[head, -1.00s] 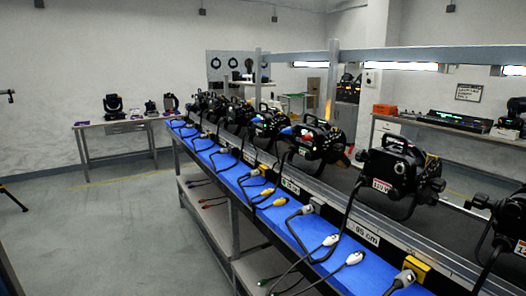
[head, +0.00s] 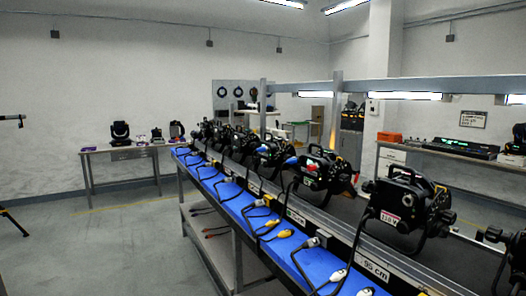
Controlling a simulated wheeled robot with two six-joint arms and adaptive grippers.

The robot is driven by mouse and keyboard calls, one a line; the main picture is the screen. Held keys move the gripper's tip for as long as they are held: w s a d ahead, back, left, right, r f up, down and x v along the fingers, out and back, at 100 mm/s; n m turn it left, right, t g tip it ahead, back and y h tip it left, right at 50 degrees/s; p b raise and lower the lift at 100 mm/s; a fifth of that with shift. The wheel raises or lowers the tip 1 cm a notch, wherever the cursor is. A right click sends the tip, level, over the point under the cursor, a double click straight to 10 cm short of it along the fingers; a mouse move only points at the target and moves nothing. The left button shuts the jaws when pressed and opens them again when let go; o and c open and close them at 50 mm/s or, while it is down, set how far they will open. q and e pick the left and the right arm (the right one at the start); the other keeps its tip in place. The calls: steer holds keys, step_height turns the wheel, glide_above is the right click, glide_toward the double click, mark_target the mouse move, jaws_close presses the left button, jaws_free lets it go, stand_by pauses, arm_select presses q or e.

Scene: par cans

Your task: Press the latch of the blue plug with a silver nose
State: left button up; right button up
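I cannot make out a blue plug with a silver nose for certain. Cable plugs lie along the blue mat (head: 303,265) on the long bench. The near ones are a white plug (head: 338,275) and another white one (head: 365,292) cut by the bottom edge. Yellow plugs (head: 284,234) lie farther back. A grey connector (head: 312,242) sits at the bench's inner edge. Blue parts (head: 291,161) show on a par can in the middle of the row, too small to identify. Neither of my grippers is in view.
Black par cans (head: 408,203) stand in a row on the bench, under a metal rail (head: 370,87). A lower shelf (head: 205,228) holds more cables. A side table (head: 125,150) stands at the back left. The grey floor (head: 110,245) on the left is clear, apart from tripod legs at the edge.

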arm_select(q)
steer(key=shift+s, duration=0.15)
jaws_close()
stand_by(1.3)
